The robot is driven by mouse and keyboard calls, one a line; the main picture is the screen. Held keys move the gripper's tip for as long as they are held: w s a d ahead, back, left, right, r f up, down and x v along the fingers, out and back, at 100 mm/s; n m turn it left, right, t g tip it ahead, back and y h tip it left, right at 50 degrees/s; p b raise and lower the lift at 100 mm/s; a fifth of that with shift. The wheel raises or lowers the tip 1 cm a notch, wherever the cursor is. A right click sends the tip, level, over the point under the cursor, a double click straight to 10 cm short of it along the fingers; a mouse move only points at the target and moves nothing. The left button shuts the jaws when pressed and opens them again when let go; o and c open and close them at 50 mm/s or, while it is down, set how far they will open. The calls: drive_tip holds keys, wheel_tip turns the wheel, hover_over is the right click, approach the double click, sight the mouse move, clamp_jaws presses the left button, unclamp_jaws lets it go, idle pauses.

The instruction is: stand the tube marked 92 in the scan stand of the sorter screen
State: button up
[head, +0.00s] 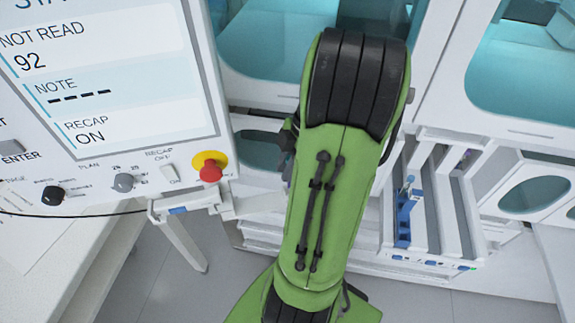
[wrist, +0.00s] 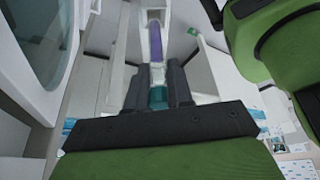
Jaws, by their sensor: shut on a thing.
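My gripper (wrist: 158,84) is shut on a tube (wrist: 157,97) in the wrist view. The tube's teal part is between the dark fingers, with a pale part and a purple part (wrist: 155,42) in line beyond them. No number on it can be read. In the head view my green arm hides the gripper and tube. The sorter screen (head: 105,75) at the left reads NOT READ 92, NOTE with dashes, and RECAP ON. A white bracket with a blue mark (head: 180,209) sits below the screen; I cannot tell whether it is the scan stand.
A red stop button (head: 210,172) and knobs (head: 124,182) sit under the screen. A white rack with long channels (head: 430,215) and a blue piece (head: 404,222) is right of my arm. White cabinets with teal windows (head: 270,45) stand behind. Grey floor (head: 165,285) shows at lower left.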

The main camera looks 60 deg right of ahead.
drive_tip(key=shift+f+b, duration=0.4)
drive_tip(key=shift+b, duration=0.05)
drive_tip(key=shift+f+b, duration=0.45)
drive_tip(key=shift+b, duration=0.05)
drive_tip(key=shift+f, duration=0.1)
drive_tip(key=shift+f+b, duration=0.5)
drive_tip(key=shift+b, duration=0.15)
drive_tip(key=o, duration=0.9)
